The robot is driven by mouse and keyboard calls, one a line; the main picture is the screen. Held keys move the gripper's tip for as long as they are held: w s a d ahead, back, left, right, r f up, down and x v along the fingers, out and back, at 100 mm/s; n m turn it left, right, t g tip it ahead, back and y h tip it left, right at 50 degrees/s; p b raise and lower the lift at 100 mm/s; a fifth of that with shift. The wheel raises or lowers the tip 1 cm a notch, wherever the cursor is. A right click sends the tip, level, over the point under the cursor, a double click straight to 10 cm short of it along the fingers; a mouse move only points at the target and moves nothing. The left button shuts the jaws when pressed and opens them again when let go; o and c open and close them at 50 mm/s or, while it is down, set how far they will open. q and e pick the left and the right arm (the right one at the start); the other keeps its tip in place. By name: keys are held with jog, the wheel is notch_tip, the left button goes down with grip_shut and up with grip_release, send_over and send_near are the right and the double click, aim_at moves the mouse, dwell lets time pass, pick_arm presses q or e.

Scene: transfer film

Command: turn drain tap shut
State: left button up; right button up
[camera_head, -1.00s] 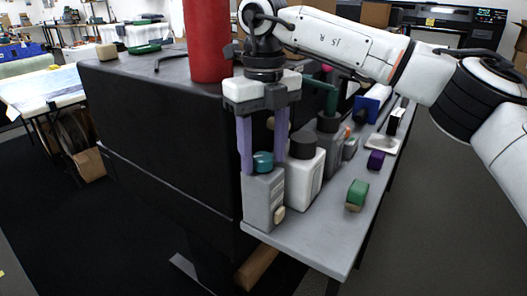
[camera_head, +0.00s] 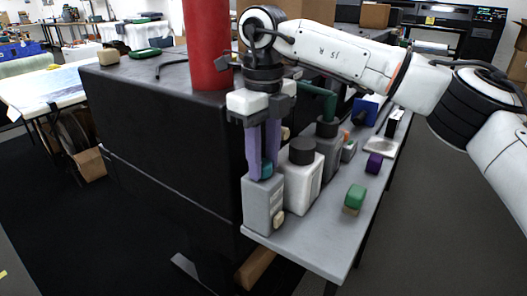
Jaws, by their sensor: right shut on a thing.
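A teal tap knob (camera_head: 267,169) sits on top of a grey box-shaped body (camera_head: 262,208) at the near left corner of the grey shelf. My right gripper (camera_head: 263,168) comes down over it from above, and its two purple fingers are shut on the knob. The near finger hides much of the knob. A small cream knob (camera_head: 279,220) sticks out of the box's side. My left gripper is not in view.
A white bottle with a black cap (camera_head: 303,178) stands close beside the box on the grey shelf (camera_head: 312,248). A red cylinder (camera_head: 207,45) stands on the black cabinet (camera_head: 165,120).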

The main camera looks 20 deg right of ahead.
jog(key=shift+r+n, duration=0.15)
jog(key=shift+n, duration=0.25)
jog(key=shift+n+p, duration=0.65)
jog(key=shift+n, duration=0.05)
jog(key=shift+n+p, duration=0.5)
jog(key=shift+n, duration=0.6)
jog(key=o, duration=1.1)
jog(key=shift+c, duration=0.2)
